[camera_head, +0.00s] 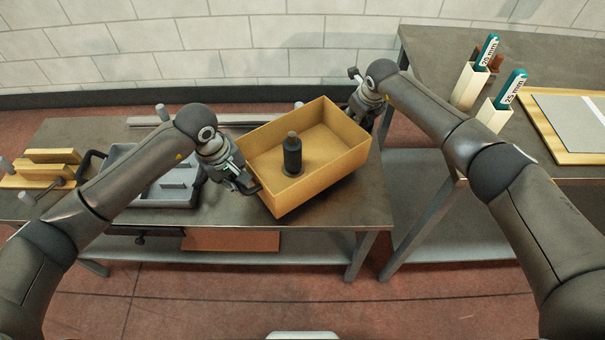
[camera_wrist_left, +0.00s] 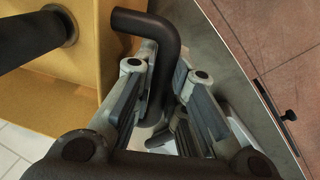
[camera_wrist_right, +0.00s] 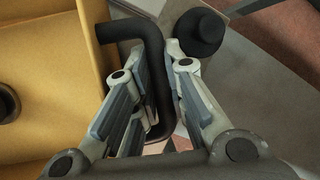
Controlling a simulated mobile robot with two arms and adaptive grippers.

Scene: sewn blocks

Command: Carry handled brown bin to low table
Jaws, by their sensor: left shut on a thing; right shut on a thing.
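The brown bin (camera_head: 325,182) is an open, yellow-brown box in the middle of the head view, turned at an angle over the right part of the low table (camera_head: 350,212). A dark cylinder with a narrow top (camera_head: 292,156) stands inside it. I cannot tell whether the bin's bottom touches the table. My left gripper (camera_head: 248,185) is shut on the dark bar handle (camera_wrist_left: 150,25) at the bin's left end. My right gripper (camera_head: 364,106) is shut on the other dark handle (camera_wrist_right: 125,32) at its right end. The bin's underside is hidden.
A grey tray (camera_head: 165,195) lies left of the bin, with yellow-brown blocks (camera_head: 50,165) at the far left. A metal bar (camera_head: 230,120) runs along the back. A higher table (camera_head: 430,50) at right holds teal-labelled holders (camera_head: 468,85) and a board (camera_head: 575,125).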

